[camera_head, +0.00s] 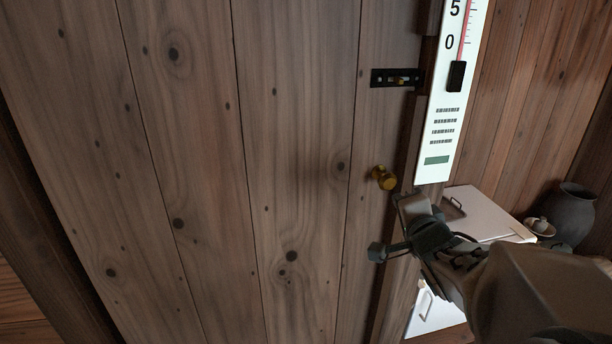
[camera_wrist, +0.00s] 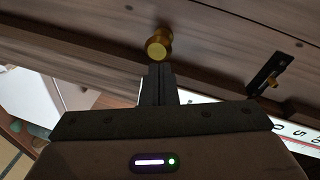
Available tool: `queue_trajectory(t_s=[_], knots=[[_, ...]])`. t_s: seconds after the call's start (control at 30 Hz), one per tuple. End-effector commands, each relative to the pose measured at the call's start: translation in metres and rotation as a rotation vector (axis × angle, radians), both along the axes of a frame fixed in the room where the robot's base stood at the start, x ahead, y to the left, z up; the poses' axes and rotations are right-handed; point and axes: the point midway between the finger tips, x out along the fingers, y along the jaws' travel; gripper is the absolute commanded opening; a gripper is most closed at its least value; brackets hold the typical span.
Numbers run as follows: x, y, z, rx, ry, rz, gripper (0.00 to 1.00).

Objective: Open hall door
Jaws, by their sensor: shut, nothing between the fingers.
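The hall door (camera_head: 210,150) is a wall of brown vertical planks filling the left and middle of the head view, and it looks closed against its frame. A round brass knob (camera_head: 384,177) sits near its right edge; it also shows in the wrist view (camera_wrist: 158,45). A black latch with a small brass piece (camera_head: 397,78) is higher on the same edge; it shows at right in the wrist view (camera_wrist: 265,75). My gripper (camera_head: 402,200) is just below the knob; in the wrist view its fingers (camera_wrist: 157,72) are together, tips near the knob. Contact is unclear.
A white panel with a numbered scale (camera_head: 447,110) hangs right of the door edge. Beyond it are a white cabinet (camera_head: 483,213), a dark jar (camera_head: 573,212) and small bowls (camera_head: 540,227) by a plank wall. My arm covers the lower right.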

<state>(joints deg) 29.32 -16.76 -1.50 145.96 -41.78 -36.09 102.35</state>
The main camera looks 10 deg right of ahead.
Motion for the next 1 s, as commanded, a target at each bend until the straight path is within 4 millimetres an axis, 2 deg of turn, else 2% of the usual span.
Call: queue_trajectory(t_s=[0.03, 0.3, 0.53, 1.0], knots=[[0.0, -0.001, -0.019, 0.066, -0.044, 0.017, 0.0], [-0.003, 0.007, -0.025, 0.301, -0.173, 0.12, 0.0], [0.006, 0.009, -0.019, 0.326, -0.179, 0.135, 0.0], [0.047, 0.01, -0.019, 0.325, -0.178, 0.132, 0.0]])
